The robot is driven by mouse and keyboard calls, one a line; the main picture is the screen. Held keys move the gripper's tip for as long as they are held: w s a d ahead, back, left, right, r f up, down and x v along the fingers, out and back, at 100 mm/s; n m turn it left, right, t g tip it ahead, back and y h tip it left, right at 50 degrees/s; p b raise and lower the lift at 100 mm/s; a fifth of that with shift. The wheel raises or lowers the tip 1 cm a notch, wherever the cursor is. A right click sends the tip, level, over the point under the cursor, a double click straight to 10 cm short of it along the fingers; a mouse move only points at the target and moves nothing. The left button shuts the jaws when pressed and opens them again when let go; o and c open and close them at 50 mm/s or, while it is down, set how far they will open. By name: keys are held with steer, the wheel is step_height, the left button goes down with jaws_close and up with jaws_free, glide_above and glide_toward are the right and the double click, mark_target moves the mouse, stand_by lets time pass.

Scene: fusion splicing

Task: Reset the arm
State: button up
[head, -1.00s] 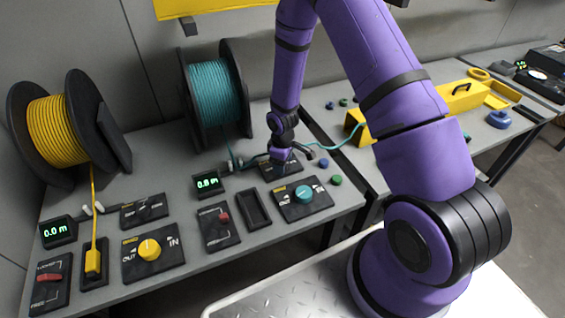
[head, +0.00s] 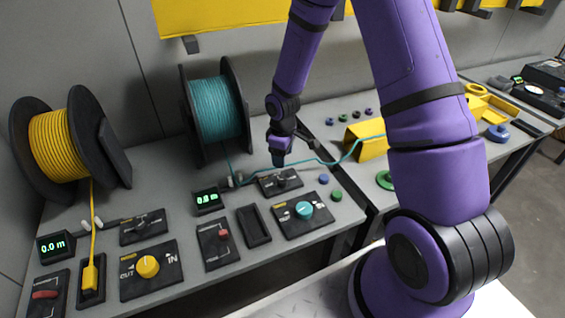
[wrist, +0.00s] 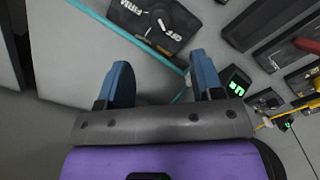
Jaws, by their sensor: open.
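My purple arm reaches over the bench from the right. My gripper (head: 279,160) hangs in the air above the bench in the head view, just behind the small black switch panel (head: 281,182). In the wrist view my gripper (wrist: 163,85) shows two blue fingers spread apart with nothing between them. The teal cable (wrist: 120,32) runs across the bench beyond the fingertips, and the switch panel (wrist: 155,22) shows beyond it. In the head view the teal cable (head: 335,163) runs from the teal spool (head: 215,108) toward the yellow case and passes behind my arm.
A yellow spool (head: 58,145) stands at the left, its cable ending in a slot. Panels with a yellow knob (head: 148,266) and a teal knob (head: 304,210) line the front. A yellow case (head: 367,140) stands on the right bench. A yellow shelf (head: 220,15) hangs above.

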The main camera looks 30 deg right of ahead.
steer(key=shift+r, duration=0.2)
stand_by(0.4)
steer(key=s+d+r+m+t+h, duration=0.15)
steer(key=s+r, duration=0.25)
steer(key=r, duration=0.9)
steer(key=s+r+m+t+y, duration=0.1)
steer(key=s+r+m, duration=0.25)
steer(key=r, duration=0.85)
steer(key=s+r+m+t, duration=0.1)
steer(key=s+r+m, duration=0.1)
steer(key=s+r, duration=0.4)
steer(key=s+a+r+m+t, duration=0.1)
steer(key=s+r, duration=0.6)
steer(key=s, duration=0.8)
steer(key=shift+m+t, duration=0.35)
steer(key=shift+m, duration=0.05)
